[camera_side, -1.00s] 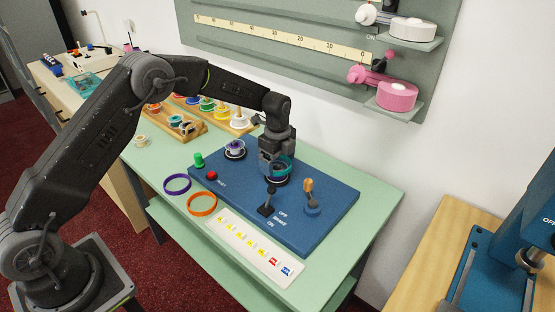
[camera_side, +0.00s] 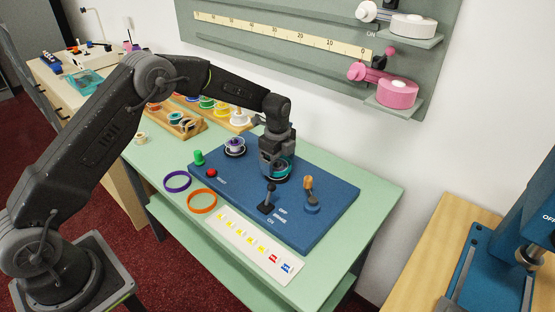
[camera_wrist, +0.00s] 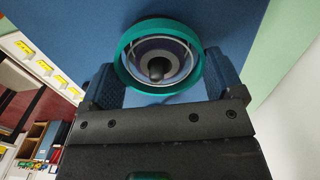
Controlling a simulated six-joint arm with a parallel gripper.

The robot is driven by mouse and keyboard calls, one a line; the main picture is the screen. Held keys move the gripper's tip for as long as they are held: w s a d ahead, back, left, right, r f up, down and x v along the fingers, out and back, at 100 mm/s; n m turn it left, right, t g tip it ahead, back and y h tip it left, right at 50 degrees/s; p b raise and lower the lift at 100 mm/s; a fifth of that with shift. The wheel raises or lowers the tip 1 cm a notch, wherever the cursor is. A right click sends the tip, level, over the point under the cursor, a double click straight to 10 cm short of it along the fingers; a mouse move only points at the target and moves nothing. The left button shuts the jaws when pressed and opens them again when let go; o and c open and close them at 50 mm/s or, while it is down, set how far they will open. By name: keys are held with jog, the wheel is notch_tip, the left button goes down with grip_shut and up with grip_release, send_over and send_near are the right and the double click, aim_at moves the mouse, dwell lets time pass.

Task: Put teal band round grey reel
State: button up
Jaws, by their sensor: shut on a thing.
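The teal band (camera_wrist: 124,72) shows as a full ring in the wrist view; part of it also shows in the side view (camera_side: 289,164). My gripper (camera_wrist: 165,76) is shut on the band, one finger at each side. In the wrist view the grey reel (camera_wrist: 152,46), with its dark centre peg, appears inside the ring. In the side view my gripper (camera_side: 277,171) is low over the reel's place on the blue board (camera_side: 324,221). The reel is mostly hidden there, so I cannot tell how far down round it the band sits.
An orange-handled lever (camera_side: 308,185) and a black lever (camera_side: 268,203) stand close to my gripper. A purple-and-white reel (camera_side: 235,146) is behind left. A purple band (camera_side: 177,182) and an orange band (camera_side: 202,203) lie at the left. A wooden rack (camera_side: 187,129) with reels stands farther back.

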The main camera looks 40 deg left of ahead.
jog(key=shift+f, duration=0.1)
dwell(0.3)
jog(key=o, duration=0.7)
jog(key=shift+c, duration=0.2)
jog(key=shift+r, duration=3.55)
